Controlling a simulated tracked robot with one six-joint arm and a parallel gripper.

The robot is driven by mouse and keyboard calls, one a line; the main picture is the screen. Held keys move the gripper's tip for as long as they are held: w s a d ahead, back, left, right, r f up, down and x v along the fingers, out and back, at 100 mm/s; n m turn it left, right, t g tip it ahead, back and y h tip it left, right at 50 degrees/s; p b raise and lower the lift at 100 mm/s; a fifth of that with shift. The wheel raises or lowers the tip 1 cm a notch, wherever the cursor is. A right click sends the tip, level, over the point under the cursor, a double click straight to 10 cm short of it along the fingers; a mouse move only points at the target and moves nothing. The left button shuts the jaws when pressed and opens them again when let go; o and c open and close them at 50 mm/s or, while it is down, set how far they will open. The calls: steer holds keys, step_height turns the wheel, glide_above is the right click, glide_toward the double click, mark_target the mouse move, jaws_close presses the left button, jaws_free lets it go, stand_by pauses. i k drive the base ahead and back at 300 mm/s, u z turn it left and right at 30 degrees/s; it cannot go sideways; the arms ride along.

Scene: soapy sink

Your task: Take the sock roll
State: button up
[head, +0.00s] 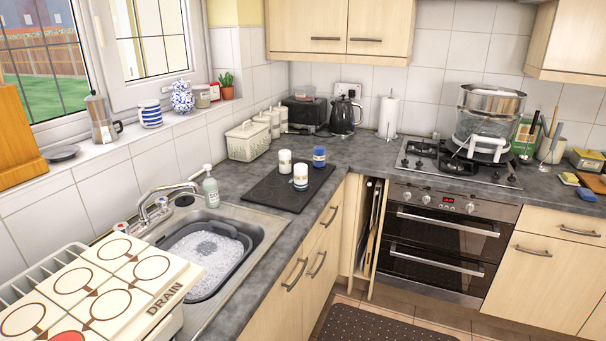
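I cannot tell for certain which thing is the sock roll. Three small upright cylinders stand on a dark mat (264,196) on the counter right of the sink. One white cylinder (285,162) with a band is at the back left. Another white cylinder (300,177) with a band is nearer the front. A blue cylinder (319,157) stands at the right. They are too small to tell whether any is rolled cloth. My gripper is not in view.
The sink holds a grey basin (246,262) of suds, with a tap (155,205) and soap bottle (211,187) behind it. A cream board marked DRAIN (110,262) covers the lower left. A hob (455,168) carries stacked pans. Floor shows before the oven (436,240).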

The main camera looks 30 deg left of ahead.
mark_target(300, 169)
steer(key=z, duration=0.05)
steer(key=i, duration=2.9)
steer(key=u, duration=2.25)
